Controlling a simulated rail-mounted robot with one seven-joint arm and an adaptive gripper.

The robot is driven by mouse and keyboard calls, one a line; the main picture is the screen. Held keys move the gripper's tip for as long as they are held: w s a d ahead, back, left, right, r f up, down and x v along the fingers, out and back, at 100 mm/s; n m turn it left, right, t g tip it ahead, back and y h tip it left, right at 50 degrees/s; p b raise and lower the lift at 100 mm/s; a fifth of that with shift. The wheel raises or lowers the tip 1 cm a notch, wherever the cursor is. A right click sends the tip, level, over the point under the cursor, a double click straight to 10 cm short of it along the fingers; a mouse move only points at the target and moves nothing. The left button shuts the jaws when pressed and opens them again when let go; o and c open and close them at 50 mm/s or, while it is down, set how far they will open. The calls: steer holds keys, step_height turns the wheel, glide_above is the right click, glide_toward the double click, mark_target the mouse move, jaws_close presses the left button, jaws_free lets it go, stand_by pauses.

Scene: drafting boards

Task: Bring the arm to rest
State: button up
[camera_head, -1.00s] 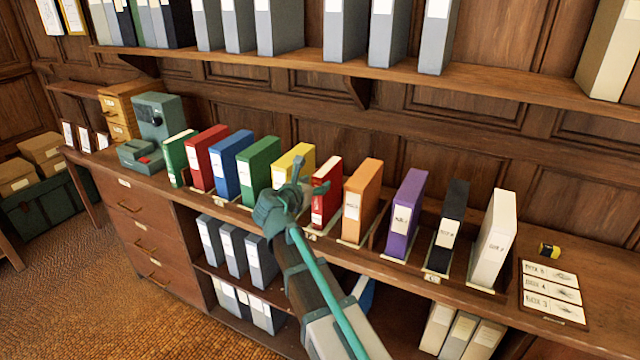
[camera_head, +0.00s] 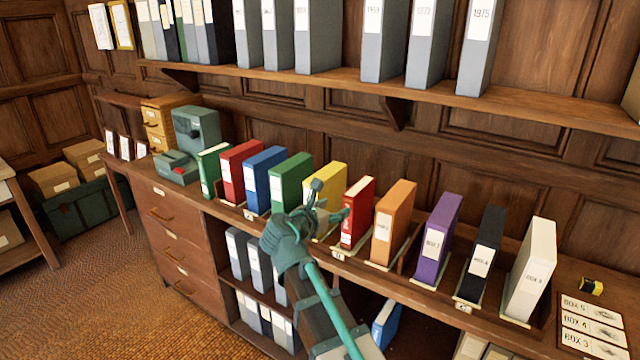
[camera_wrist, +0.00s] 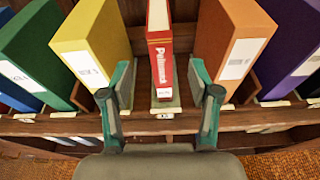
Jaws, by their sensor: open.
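My gripper (camera_head: 328,203) is at the front of the counter, before the row of box files. In the wrist view my gripper (camera_wrist: 161,90) is open, its two teal fingers apart with nothing held between them. A thin red book (camera_head: 357,212) stands upright between the yellow and orange box files. In the wrist view the red book (camera_wrist: 160,50) stands straight ahead, beyond the gap between the fingers. I cannot tell how far the fingertips are from it.
Upright box files flank it, including yellow (camera_head: 326,180), orange (camera_head: 393,222), purple (camera_head: 434,240) and green (camera_head: 290,183). The counter edge (camera_wrist: 250,121) runs just below. A label card (camera_head: 592,326) and a small yellow-black roll (camera_head: 591,286) lie at the right. A shelf (camera_head: 440,92) hangs above.

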steer(key=s+d+f+m+g+y, duration=0.1)
steer(key=s+f+m+g+y, duration=0.15)
steer(key=s+f+m, duration=0.75)
steer(key=s+f+m+g+y, duration=0.1)
steer(key=f+m+g, duration=0.25)
steer(key=f, duration=1.35)
steer(key=s+d+f+m+g+y, duration=0.15)
steer(key=s+f+m+g, duration=0.4)
steer(key=f, duration=0.75)
steer(key=s+d+f+m+g+y, duration=0.1)
steer(key=s+f+m+g, duration=0.1)
steer(key=s+f, duration=0.5)
steer(key=s+d+f+m+g+y, duration=0.2)
steer(key=s+f, duration=0.5)
steer(key=s, duration=0.9)
steer(key=s+d+f+m+g+y, duration=0.1)
steer(key=s+f+m+g, duration=0.2)
steer(key=s, duration=0.9)
step_height(320, 180, down, 4)
steer(key=shift+s+d+f+m, duration=0.25)
steer(key=shift+s+m, duration=0.05)
steer(key=shift+m, duration=0.7)
